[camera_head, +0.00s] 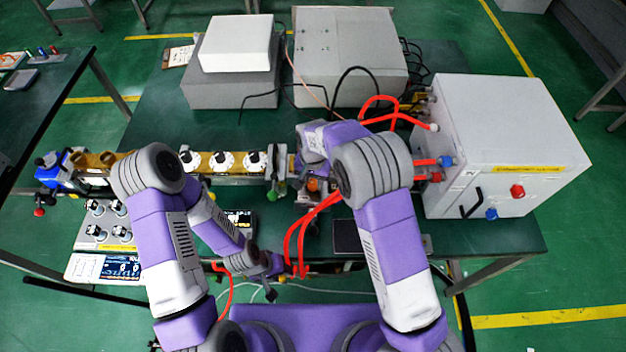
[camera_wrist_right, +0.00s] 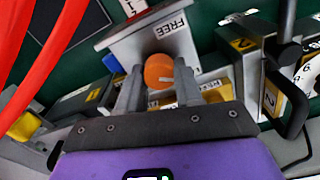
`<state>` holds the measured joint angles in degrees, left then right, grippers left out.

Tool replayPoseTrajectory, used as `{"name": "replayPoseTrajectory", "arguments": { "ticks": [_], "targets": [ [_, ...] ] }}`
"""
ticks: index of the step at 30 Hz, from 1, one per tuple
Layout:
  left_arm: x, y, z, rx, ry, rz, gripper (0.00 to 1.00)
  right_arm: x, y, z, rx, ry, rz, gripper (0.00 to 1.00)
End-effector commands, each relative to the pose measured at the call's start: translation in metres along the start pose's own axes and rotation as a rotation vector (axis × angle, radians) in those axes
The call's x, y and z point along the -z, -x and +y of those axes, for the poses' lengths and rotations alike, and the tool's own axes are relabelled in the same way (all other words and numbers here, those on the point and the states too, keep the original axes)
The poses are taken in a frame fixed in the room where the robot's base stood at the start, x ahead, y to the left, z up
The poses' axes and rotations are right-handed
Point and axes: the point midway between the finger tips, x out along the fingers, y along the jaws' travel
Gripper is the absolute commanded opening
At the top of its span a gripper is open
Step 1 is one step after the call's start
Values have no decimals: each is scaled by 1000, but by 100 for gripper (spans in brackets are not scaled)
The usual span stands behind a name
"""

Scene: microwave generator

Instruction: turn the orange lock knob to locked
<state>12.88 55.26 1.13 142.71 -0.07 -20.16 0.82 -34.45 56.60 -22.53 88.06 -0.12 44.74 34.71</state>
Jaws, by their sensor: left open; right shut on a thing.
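The orange lock knob (camera_wrist_right: 159,71) sits on a grey metal bracket (camera_wrist_right: 125,48) in the right wrist view. A white label reading FREE (camera_wrist_right: 170,27) is beside it, and a short white mark shows on the knob's face. My right gripper (camera_wrist_right: 158,84) has its two fingers on either side of the knob and is shut on it. In the head view the knob is a small orange spot (camera_head: 313,184) just below my right wrist, which hides much of the gripper. My left gripper (camera_head: 268,289) is open and empty low in the middle, near the table's front edge.
Red hoses (camera_head: 296,240) run beside my right gripper to the large white box (camera_head: 510,135) on the right. A rail with several black-and-white dials (camera_head: 222,161) lies left of the knob. A black pad (camera_head: 348,236) lies at the front edge.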

Motion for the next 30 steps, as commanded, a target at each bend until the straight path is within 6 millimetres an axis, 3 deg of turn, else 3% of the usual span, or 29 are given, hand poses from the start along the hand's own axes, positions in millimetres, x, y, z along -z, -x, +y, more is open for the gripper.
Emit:
{"name": "replayPoseTrajectory", "arguments": {
  "ticks": [17,18,21,22,30],
  "targets": [
    [0,0,0,0,0,0,43,1,1,0,2,-32,3,4],
    [0,0,0,0,0,0,43,1,1,0,2,-32,3,41],
    [0,0,0,0,0,0,43,1,1,0,1,-31,2,56],
    [0,0,0,0,0,0,43,1,1,0,1,-31,2,60],
    [0,0,0,0,0,0,43,0,1,0,1,-29,1,60]
  ]
}}
